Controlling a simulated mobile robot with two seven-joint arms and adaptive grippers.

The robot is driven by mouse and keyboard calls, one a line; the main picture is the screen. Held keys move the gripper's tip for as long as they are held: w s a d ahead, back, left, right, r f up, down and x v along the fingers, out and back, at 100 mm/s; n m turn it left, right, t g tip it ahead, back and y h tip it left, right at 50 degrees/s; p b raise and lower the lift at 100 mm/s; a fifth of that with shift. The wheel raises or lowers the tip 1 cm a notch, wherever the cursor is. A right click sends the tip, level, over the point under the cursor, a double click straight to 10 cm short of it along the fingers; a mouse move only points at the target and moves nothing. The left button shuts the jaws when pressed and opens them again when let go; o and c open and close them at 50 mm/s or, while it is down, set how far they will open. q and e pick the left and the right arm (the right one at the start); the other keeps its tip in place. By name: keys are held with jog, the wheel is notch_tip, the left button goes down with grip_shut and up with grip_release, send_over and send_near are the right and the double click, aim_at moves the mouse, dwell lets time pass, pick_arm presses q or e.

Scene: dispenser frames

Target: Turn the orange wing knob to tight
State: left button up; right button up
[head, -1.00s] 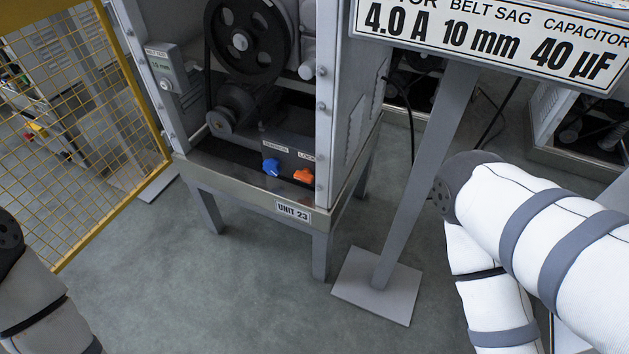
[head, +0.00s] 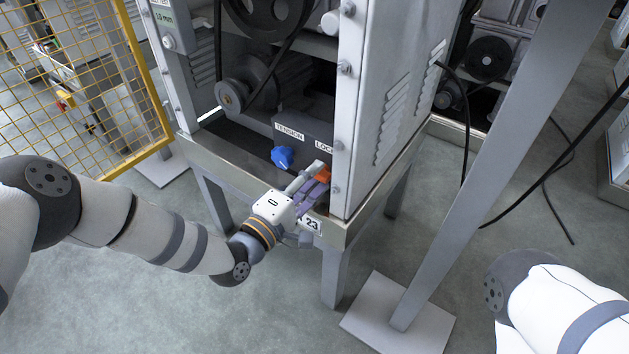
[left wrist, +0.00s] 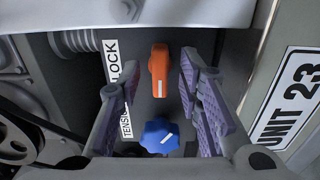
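The orange wing knob (head: 323,174) sits on the grey panel under a label that reads LOCK, partly hidden by my gripper in the head view. In the left wrist view the orange knob (left wrist: 158,68) stands upright in the picture, with a white mark at its lower end. My left gripper (head: 312,187) is open at the knob, its purple-padded fingers on either side. I see gaps between the knob and both fingers. A blue star-shaped knob (head: 282,157), beside the TENSION label, also shows low between the fingers in the wrist view (left wrist: 160,136). My right gripper is out of view.
The machine's frame post (head: 343,120) rises just right of the orange knob. A belt and pulley (head: 238,92) are up and left. A sign stand's post (head: 490,170) stands to the right, with a yellow mesh guard (head: 95,85) at the left.

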pick_arm(q)
jog(key=shift+w+d, duration=0.15)
jog(key=shift+w, duration=0.1)
grip_shut()
jog(key=shift+m, duration=0.3)
jog(key=m, duration=0.3)
jog(key=shift+r+m+p, duration=0.15)
jog(key=shift+m+p, duration=0.2)
jog(key=shift+m, duration=0.05)
jog(key=m+p, duration=0.1)
jog(key=m, duration=0.3)
jog(key=shift+m, duration=0.3)
jog(key=m+p, duration=0.1)
jog(key=m, duration=0.4)
jog(key=shift+d, duration=0.1)
jog(key=shift+m+p, duration=0.4)
jog(key=shift+m, duration=1.5)
